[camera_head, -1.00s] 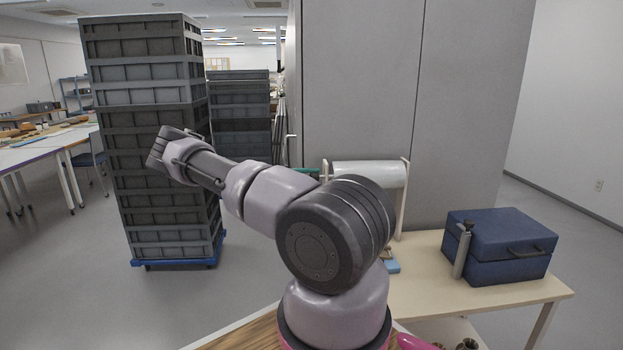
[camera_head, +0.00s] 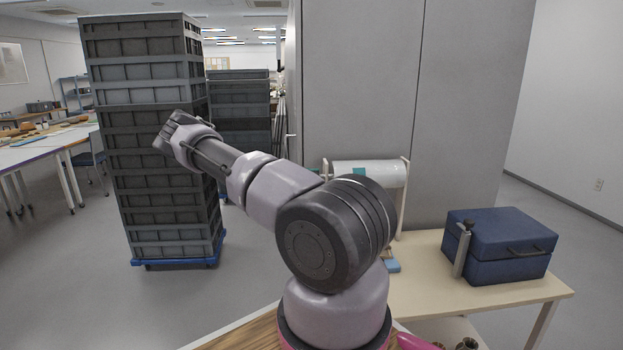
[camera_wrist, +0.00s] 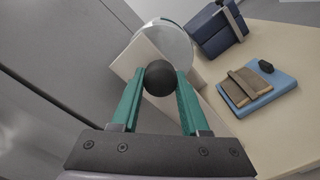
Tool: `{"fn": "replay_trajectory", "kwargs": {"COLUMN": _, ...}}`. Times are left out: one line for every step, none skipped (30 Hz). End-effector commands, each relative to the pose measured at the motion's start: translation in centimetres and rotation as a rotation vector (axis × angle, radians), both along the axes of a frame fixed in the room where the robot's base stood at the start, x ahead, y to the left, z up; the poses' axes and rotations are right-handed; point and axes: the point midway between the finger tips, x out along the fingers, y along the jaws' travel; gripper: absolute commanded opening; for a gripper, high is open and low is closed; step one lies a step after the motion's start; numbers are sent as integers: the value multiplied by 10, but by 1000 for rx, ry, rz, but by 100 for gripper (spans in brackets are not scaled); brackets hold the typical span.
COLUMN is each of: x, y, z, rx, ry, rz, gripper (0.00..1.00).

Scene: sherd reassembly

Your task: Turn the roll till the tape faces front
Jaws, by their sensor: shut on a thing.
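The white roll (camera_head: 385,174) lies level in a pale stand (camera_head: 404,200) on the table, in the head view. In the wrist view, the roll (camera_wrist: 176,38) shows beyond the stand's pale side panel (camera_wrist: 139,58). My gripper (camera_wrist: 160,80) has its teal fingers shut on a round black knob (camera_wrist: 160,78) beside that panel.
A blue case (camera_head: 500,246) and a grey upright post (camera_head: 462,250) stand on the table (camera_head: 430,290) at right. A blue pad (camera_wrist: 277,84) with brown pieces lies near the stand. Tall stacked grey crates (camera_head: 150,130) stand at left, and a grey cabinet (camera_head: 470,100) behind.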

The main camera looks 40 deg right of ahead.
Motion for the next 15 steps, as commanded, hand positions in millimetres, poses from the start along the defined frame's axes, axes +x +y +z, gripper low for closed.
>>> {"fn": "replay_trajectory", "kwargs": {"x": 2, "y": 0, "z": 0, "rx": 7, "ry": 11, "rz": 5, "gripper": 0}}
{"fn": "replay_trajectory", "kwargs": {"x": 2, "y": 0, "z": 0, "rx": 11, "ry": 18, "rz": 5, "gripper": 0}}
{"fn": "replay_trajectory", "kwargs": {"x": 2, "y": 0, "z": 0, "rx": 16, "ry": 24, "rz": 5, "gripper": 0}}
{"fn": "replay_trajectory", "kwargs": {"x": 1, "y": 0, "z": 0, "rx": 19, "ry": 30, "rz": 5, "gripper": 0}}
{"fn": "replay_trajectory", "kwargs": {"x": 1, "y": 0, "z": 0, "rx": 21, "ry": 33, "rz": 5, "gripper": 0}}
{"fn": "replay_trajectory", "kwargs": {"x": 1, "y": 0, "z": 0, "rx": 23, "ry": 36, "rz": 4, "gripper": 0}}
{"fn": "replay_trajectory", "kwargs": {"x": 1, "y": 0, "z": 0, "rx": 25, "ry": 38, "rz": 4, "gripper": 0}}
{"fn": "replay_trajectory", "kwargs": {"x": 1, "y": 0, "z": 0, "rx": 26, "ry": 39, "rz": 4, "gripper": 0}}
{"fn": "replay_trajectory", "kwargs": {"x": 1, "y": 0, "z": 0, "rx": 27, "ry": 41, "rz": 4, "gripper": 0}}
{"fn": "replay_trajectory", "kwargs": {"x": 1, "y": 0, "z": 0, "rx": 27, "ry": 42, "rz": 4, "gripper": 0}}
{"fn": "replay_trajectory", "kwargs": {"x": 1, "y": 0, "z": 0, "rx": 27, "ry": 42, "rz": 4, "gripper": 0}}
{"fn": "replay_trajectory", "kwargs": {"x": 1, "y": 0, "z": 0, "rx": 27, "ry": 43, "rz": 4, "gripper": 0}}
{"fn": "replay_trajectory", "kwargs": {"x": 1, "y": 0, "z": 0, "rx": 27, "ry": 43, "rz": 4, "gripper": 0}}
{"fn": "replay_trajectory", "kwargs": {"x": 1, "y": 0, "z": 0, "rx": 27, "ry": 43, "rz": 4, "gripper": 0}}
{"fn": "replay_trajectory", "kwargs": {"x": 1, "y": 0, "z": 0, "rx": 27, "ry": 42, "rz": 4, "gripper": 0}}
